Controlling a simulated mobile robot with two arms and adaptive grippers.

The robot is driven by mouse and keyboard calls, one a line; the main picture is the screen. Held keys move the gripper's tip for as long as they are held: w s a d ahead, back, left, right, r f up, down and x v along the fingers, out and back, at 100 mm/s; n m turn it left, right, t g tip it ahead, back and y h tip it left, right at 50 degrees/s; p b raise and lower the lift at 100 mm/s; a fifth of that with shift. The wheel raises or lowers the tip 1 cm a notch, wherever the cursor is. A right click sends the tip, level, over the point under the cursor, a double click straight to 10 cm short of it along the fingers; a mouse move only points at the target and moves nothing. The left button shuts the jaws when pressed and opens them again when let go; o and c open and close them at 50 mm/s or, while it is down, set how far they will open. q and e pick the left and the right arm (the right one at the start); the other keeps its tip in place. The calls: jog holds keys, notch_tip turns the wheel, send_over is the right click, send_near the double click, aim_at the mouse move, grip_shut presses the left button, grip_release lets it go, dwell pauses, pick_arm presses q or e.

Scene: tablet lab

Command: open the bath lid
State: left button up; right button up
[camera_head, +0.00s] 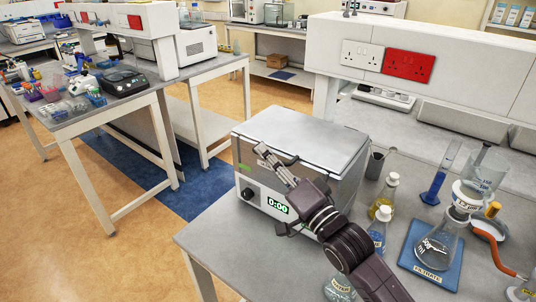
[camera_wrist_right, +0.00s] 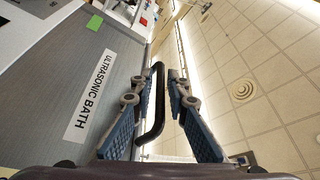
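The ultrasonic bath (camera_head: 244,176) is a grey metal box on the right-hand bench, with a knob and a green "0:00" display on its front. Its flat steel lid (camera_head: 305,132) lies closed on top. My right gripper (camera_head: 264,154) is at the front edge of the lid. In the right wrist view my right gripper (camera_wrist_right: 157,82) is open, with a black bar handle (camera_wrist_right: 157,105) between its fingers. The left finger looks close to the bar; I cannot tell whether it touches. The bath's label (camera_wrist_right: 96,95) shows left of the fingers. My left gripper is not in view.
A socket panel (camera_head: 388,59) rises behind. The bench is clear left of the bath's front.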

jog(key=shift+c, duration=0.4)
grip_shut()
jog(key=shift+r, duration=0.1)
